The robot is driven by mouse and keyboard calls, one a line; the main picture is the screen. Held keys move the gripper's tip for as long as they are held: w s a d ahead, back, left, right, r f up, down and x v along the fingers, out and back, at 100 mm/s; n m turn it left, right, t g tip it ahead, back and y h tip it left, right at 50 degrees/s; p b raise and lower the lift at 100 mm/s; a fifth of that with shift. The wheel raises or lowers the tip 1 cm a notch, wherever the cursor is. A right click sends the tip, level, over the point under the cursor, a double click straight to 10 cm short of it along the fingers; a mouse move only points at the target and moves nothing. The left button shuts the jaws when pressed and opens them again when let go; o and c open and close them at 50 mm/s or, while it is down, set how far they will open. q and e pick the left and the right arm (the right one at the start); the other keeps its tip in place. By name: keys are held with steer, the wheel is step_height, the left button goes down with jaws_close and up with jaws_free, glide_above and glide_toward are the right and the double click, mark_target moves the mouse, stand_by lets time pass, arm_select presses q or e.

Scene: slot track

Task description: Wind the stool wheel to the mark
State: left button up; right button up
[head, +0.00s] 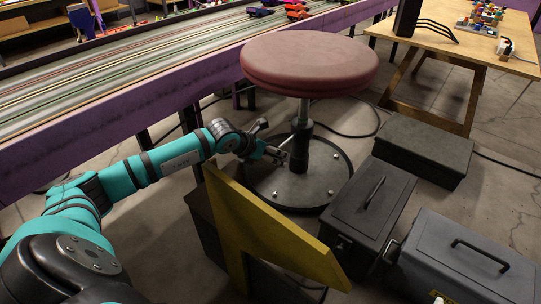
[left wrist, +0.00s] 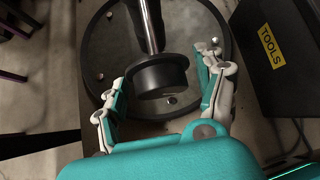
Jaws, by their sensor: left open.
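The stool has a round dark red seat (head: 309,62) on a shiny post and a round black base plate (head: 275,190) with bolts. A dark collar sits low on the post. My left gripper (head: 280,154) reaches in from the left, low beside the post. It is open, with its fingers on both sides of the wheel, and gaps seem to show on both sides. I cannot make out a mark.
A yellow angled board (head: 268,226) stands below my left forearm. Dark tool cases (head: 366,205) and a grey case (head: 450,265) crowd the right of the base. A purple-edged slot track (head: 110,112) runs behind my arm. A wooden table (head: 480,45) is at back right.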

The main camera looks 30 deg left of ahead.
arm_select(q)
steer(key=c, duration=1.2)
steer(key=shift+o, duration=0.2)
